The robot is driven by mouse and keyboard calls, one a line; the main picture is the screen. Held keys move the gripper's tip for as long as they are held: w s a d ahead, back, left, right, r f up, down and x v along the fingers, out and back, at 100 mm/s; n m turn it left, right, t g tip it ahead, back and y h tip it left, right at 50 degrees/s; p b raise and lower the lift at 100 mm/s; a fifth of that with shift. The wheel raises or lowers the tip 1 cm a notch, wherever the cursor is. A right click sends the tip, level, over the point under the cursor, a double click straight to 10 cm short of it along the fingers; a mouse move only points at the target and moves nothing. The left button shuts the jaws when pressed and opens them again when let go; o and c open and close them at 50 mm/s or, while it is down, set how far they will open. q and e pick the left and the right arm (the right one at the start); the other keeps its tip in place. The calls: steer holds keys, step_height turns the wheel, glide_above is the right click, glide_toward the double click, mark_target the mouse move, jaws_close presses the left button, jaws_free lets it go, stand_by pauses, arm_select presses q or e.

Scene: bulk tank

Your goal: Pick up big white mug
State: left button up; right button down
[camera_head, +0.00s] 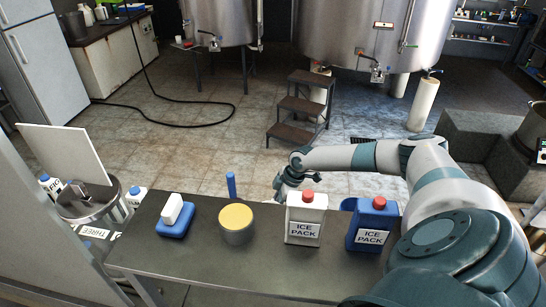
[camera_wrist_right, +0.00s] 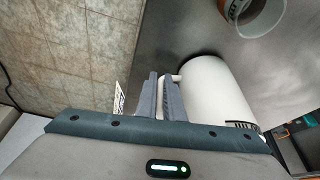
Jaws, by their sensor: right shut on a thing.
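The big white mug (camera_wrist_right: 215,95) shows in the right wrist view as a smooth white cylinder beside my fingers. My right gripper (camera_wrist_right: 163,88) is shut on its handle (camera_wrist_right: 176,78), with the mug body to the right of the fingers. In the head view my right gripper (camera_head: 284,184) is just beyond the far edge of the dark table, behind the white ice pack. I cannot make out the mug there. My left gripper is in neither view.
The dark table (camera_head: 190,262) holds a white ice pack (camera_head: 305,218), a blue ice pack (camera_head: 371,224), a yellow-topped jar (camera_head: 237,224) and a blue-and-white item (camera_head: 175,217). Dark steps (camera_head: 300,107) and steel tanks stand beyond open tiled floor.

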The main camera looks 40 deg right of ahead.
mark_target(273, 201)
steer(key=shift+r+p, duration=1.15)
steer(key=shift+r, duration=0.65)
steer(key=shift+s+r+p, duration=0.15)
steer(key=shift+r+p, duration=0.15)
steer(key=s+d+r+p, duration=0.1)
steer(key=s+r+p, duration=0.2)
steer(key=s+r, duration=0.3)
steer(key=shift+s+d+r, duration=0.15)
steer(key=shift+s+d, duration=0.1)
steer(key=shift+s, duration=2.3)
steer(key=shift+w, duration=0.1)
